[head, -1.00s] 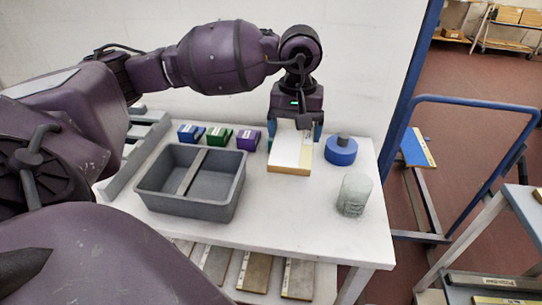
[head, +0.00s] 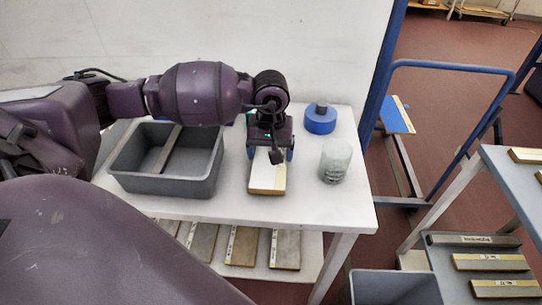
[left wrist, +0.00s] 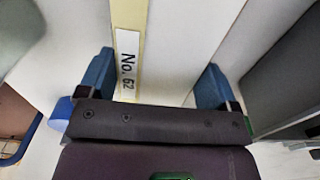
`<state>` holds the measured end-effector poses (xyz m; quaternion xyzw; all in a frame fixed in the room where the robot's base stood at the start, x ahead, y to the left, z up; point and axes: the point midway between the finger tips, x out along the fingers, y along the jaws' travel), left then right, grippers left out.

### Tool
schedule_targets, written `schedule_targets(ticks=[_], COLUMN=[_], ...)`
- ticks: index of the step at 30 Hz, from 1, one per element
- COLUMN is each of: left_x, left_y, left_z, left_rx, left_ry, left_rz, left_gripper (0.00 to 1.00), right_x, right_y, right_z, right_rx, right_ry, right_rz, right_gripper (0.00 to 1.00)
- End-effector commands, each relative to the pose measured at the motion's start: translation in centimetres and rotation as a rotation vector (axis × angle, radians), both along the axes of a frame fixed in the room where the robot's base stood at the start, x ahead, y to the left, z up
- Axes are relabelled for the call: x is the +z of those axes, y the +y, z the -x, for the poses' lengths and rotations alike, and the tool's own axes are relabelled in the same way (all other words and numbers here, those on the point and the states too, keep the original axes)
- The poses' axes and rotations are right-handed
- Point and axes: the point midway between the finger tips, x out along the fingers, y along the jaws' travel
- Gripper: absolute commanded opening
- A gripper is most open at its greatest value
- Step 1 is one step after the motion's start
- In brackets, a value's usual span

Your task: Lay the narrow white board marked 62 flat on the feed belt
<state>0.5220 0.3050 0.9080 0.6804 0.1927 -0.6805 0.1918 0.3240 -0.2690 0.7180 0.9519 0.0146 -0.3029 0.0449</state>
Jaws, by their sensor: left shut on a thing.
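The white board marked 62 (head: 265,177) has a yellowish strip along one side and a tan front edge. Its label "No. 62" (left wrist: 126,65) is readable in the left wrist view. My left gripper (head: 270,153) points down over the far part of the board and is shut on it, one blue finger at each side; the fingers also show in the left wrist view (left wrist: 155,85). The board is over the white table (head: 225,206); I cannot tell whether it touches the top. No feed belt can be made out. My right gripper is not in view.
A grey divided tub (head: 165,188) stands left of the board. A glass jar (head: 334,162) and a blue roll (head: 320,120) stand to its right. Several boards (head: 242,246) lie on the lower shelf. A blue rail (head: 452,67) and grey-blue table (head: 510,185) are at the right.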

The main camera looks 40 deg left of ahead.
Motion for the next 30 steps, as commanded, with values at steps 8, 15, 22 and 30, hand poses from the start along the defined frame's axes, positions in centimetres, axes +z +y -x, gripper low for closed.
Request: schedule_targets(ticks=[8, 15, 22, 30], left_x=[-1.9, -2.2, -2.2, -1.3], left_y=[0.0, 0.0, 0.0, 0.0], left_z=[0.0, 0.0, 0.0, 0.0], left_rx=[-0.002, -0.002, -0.001, -0.001], left_ry=[-0.001, 0.001, 0.001, -0.003], left_rz=[0.001, 0.001, 0.001, 0.001], left_gripper=[0.58, 0.58, 1.00, 1.00], right_x=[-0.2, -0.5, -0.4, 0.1], right_y=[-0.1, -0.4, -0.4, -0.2], right_z=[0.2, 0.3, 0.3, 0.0], right_rx=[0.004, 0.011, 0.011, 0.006], right_ry=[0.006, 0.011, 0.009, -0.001], right_rz=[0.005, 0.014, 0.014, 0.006], right_gripper=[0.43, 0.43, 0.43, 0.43])
